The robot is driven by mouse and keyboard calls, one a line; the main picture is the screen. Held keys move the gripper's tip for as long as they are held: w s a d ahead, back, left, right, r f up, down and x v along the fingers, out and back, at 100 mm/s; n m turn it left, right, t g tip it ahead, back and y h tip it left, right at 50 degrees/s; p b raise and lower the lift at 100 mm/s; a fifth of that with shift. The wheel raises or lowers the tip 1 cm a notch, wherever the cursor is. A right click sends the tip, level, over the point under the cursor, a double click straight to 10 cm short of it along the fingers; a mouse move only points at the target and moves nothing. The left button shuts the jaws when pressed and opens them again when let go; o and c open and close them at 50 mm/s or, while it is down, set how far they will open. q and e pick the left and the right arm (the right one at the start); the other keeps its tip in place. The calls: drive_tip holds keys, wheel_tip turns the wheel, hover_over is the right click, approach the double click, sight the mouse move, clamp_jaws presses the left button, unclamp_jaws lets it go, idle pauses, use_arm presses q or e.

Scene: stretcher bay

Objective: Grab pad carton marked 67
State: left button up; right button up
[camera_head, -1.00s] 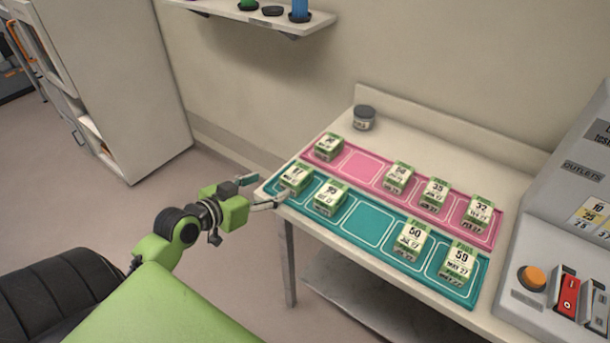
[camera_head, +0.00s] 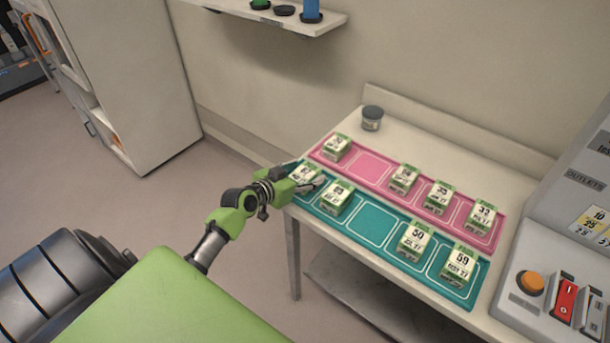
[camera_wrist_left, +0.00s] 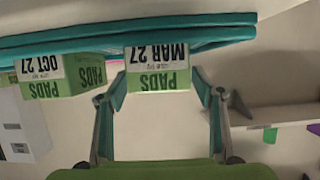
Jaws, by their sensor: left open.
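A small green and white pad carton (camera_head: 304,171) stands at the left end of the teal mat (camera_head: 366,222), partly hidden by my left gripper (camera_head: 303,178). Its number is too small to read surely. In the left wrist view, which is upside down, this carton (camera_wrist_left: 158,70) shows "PADS" and "MAR 27"; its number does not show. The left gripper is open, with one finger on each side of the carton. I cannot tell whether the fingers touch it. My right gripper is not in view.
A neighbouring carton (camera_head: 337,197) dated OCT 27 stands close beside it. Cartons 50 (camera_head: 414,239) and 59 (camera_head: 459,263) stand farther right. A pink mat (camera_head: 366,165) behind holds several more cartons. A grey jar (camera_head: 372,118) stands at the back.

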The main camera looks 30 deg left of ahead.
use_arm(q)
drive_tip(key=shift+w+f, duration=0.1)
drive_tip(key=shift+w, duration=0.15)
drive_tip(key=c, duration=1.3)
